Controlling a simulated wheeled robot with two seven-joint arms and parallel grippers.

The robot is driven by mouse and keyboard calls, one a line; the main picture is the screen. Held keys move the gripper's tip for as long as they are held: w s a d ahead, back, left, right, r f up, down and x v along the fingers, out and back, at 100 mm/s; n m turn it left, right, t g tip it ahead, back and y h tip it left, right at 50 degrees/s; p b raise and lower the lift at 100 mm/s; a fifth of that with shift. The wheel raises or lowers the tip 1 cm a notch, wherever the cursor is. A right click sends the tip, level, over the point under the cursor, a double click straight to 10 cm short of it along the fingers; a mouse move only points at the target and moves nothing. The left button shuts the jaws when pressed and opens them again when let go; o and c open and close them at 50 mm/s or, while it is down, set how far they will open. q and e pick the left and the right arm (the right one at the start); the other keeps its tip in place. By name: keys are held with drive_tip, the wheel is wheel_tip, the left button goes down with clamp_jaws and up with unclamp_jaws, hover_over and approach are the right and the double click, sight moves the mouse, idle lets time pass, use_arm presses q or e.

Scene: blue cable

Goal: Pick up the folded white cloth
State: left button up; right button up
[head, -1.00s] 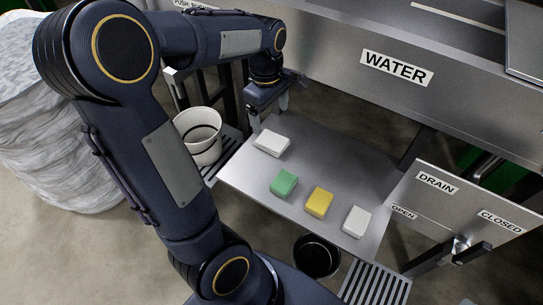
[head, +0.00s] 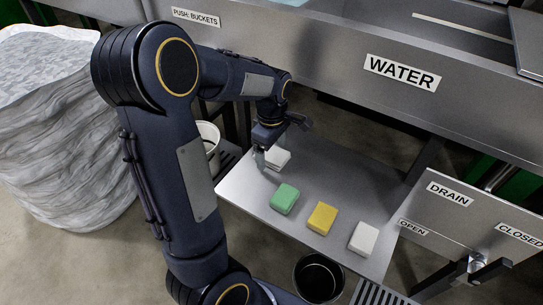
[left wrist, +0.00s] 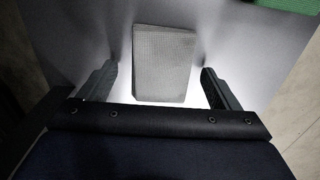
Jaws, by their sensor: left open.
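The folded white cloth (head: 278,160) lies flat at the far left part of the metal shelf, partly hidden by my left gripper (head: 270,156) in the head view. In the left wrist view the cloth (left wrist: 163,62) is a pale, finely textured rectangle between the two fingers of my left gripper (left wrist: 158,72). The fingers are open, with a gap on each side of the cloth; they do not touch it. My right gripper is not in view.
On the metal shelf (head: 240,192), a green block (head: 285,199), a yellow block (head: 322,218) and a white block (head: 363,238) lie in a row. A black bucket (head: 318,280) stands in front. A white bucket (head: 208,136) is partly behind my arm. The trough (head: 330,60) overhangs the shelf's back.

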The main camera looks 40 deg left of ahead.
use_arm(q)
drive_tip(key=c, duration=1.1)
drive_tip(key=shift+r, duration=0.15)
drive_tip(key=shift+r, duration=0.6)
drive_tip(key=d+r+p, duration=0.1)
drive_tip(key=r, duration=0.1)
drive_tip(key=s+d+r+p, duration=0.1)
drive_tip(key=r, duration=0.1)
drive_tip(key=d+r+p, duration=0.1)
drive_tip(key=d+r, duration=0.1)
drive_tip(key=r, duration=0.1)
drive_tip(key=shift+s+r, duration=0.1)
drive_tip(key=shift+s, duration=0.15)
drive_tip(key=shift+s+d+r+p, duration=0.25)
drive_tip(key=shift+s+d+r, duration=0.45)
drive_tip(key=shift+d, duration=0.85)
drive_tip(key=shift+s+d+r+p, duration=0.4)
drive_tip(key=shift+d+r, duration=0.35)
drive_tip(key=shift+d, duration=0.75)
drive_tip(key=shift+s+d+r+p, duration=0.15)
drive_tip(key=shift+s+d+r, duration=0.55)
drive_tip(key=shift+d, duration=0.85)
drive_tip(key=shift+w, duration=0.1)
